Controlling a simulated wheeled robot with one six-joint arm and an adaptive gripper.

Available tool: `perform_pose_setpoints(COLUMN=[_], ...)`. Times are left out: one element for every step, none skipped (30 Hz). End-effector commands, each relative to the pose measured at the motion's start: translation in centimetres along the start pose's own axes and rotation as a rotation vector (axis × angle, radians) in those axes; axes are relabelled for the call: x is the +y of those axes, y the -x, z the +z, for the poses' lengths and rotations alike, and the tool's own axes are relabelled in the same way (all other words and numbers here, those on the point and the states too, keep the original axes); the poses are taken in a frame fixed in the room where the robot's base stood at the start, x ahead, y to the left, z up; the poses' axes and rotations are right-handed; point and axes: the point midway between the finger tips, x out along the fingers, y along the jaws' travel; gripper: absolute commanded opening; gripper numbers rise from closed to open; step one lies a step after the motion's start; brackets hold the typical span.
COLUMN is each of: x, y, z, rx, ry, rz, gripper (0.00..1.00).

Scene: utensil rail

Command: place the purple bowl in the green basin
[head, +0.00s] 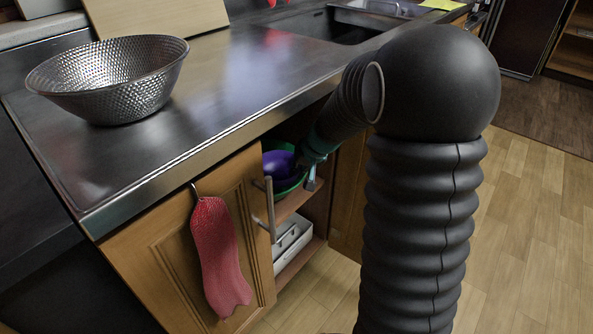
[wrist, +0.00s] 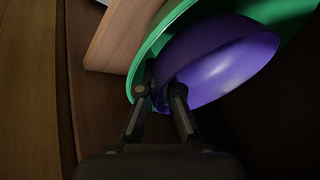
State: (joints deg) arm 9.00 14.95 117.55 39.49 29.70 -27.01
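The purple bowl (wrist: 222,60) lies tilted within the green basin (wrist: 149,60) in the wrist view, its near rim between my fingers. In the head view the bowl (head: 279,163) shows inside the basin (head: 291,188) on the cabinet's upper shelf. My gripper (wrist: 160,90) has its two fingers a small way apart, one on each side of the bowl's rim, with a gap showing between them. In the head view my gripper (head: 313,160) is at the basin's right side, partly hidden by my arm. Whether the bowl's underside rests on the basin's floor is hidden.
The open cabinet door (head: 165,235) carries a red mitt (head: 219,255) and a handle (head: 268,208) near the opening. White containers (head: 290,240) stand on the lower shelf. The counter (head: 215,95) overhangs, with a metal colander (head: 112,80) on it. The floor (head: 525,235) at right is clear.

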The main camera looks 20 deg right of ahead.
Motion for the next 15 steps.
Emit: perform_pose_setpoints(x=[0.07, 0.09, 0.12, 0.14, 0.16, 0.19, 0.21, 0.23, 0.26, 0.27, 0.26, 0.24, 0.23, 0.24, 0.24], y=[-0.19, -0.23, -0.30, -0.35, -0.40, -0.47, -0.52, -0.57, -0.64, -0.67, -0.65, -0.60, -0.57, -0.58, -0.58], z=[0.06, 0.08, 0.10, 0.12, 0.14, 0.17, 0.19, 0.21, 0.24, 0.25, 0.25, 0.23, 0.22, 0.24, 0.24], rx=[0.001, 0.001, 0.001, 0.001, 0.001, 0.001, 0.001, 0.001, 0.001, 0.001, 0.001, 0.001, 0.001, 0.000, 0.000], ry=[0.000, 0.000, 0.000, 0.000, 0.000, 0.000, 0.000, 0.000, 0.000, 0.000, 0.000, 0.000, 0.000, 0.000, 0.000], rz=[0.000, 0.000, 0.000, 0.000, 0.000, 0.000, 0.000, 0.000, 0.000, 0.000, 0.000, 0.000, 0.000, 0.000, 0.000], gripper=[0.00, 0.00, 0.00, 0.00, 0.00, 0.00, 0.00, 0.00, 0.00, 0.00, 0.00, 0.00, 0.00, 0.08, 0.17])
